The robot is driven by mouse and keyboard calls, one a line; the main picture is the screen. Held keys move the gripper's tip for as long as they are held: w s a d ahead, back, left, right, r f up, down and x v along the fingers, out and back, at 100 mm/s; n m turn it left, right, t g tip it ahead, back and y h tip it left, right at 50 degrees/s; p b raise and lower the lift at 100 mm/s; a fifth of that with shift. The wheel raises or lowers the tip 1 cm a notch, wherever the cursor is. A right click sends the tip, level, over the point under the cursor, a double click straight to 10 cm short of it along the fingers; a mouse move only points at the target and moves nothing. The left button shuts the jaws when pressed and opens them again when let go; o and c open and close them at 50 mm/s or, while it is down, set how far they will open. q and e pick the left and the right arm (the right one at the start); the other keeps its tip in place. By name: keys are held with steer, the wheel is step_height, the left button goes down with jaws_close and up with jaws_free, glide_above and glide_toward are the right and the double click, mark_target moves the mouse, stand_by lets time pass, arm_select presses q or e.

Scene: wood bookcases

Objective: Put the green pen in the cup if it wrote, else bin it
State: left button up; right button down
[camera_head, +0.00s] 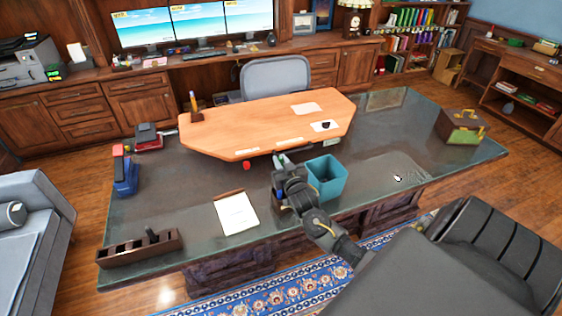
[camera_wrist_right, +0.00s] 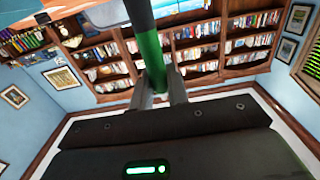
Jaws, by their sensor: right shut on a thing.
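My right gripper (camera_head: 284,164) is over the glass-topped desk, just left of the teal open bin (camera_head: 328,178). In the right wrist view it (camera_wrist_right: 160,92) is shut on the green pen (camera_wrist_right: 150,50), a green shaft with a darker upper part, pointing up out of the frame. In the head view the pen is too small to make out clearly. A small brown holder (camera_head: 197,116) with pens upright in it stands at the left of the orange wooden board; I cannot tell whether it is the cup. My left gripper is not in view.
A clipboard with white paper (camera_head: 237,213) lies left of my right arm. The orange board (camera_head: 265,120) carries papers, one with a dark mark (camera_head: 325,125). A pen tray (camera_head: 140,250), a blue stapler-like item (camera_head: 125,175) and a box (camera_head: 461,127) sit near the desk's edges.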

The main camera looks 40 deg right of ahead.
steer(key=shift+f+b, duration=2.05)
steer(key=shift+f, duration=1.15)
steer(key=c, duration=1.3)
jaws_free()
steer(key=b+v, duration=0.2)
steer(key=v, duration=0.8)
steer(key=shift+s+a, duration=0.15)
steer(key=shift+s, duration=0.2)
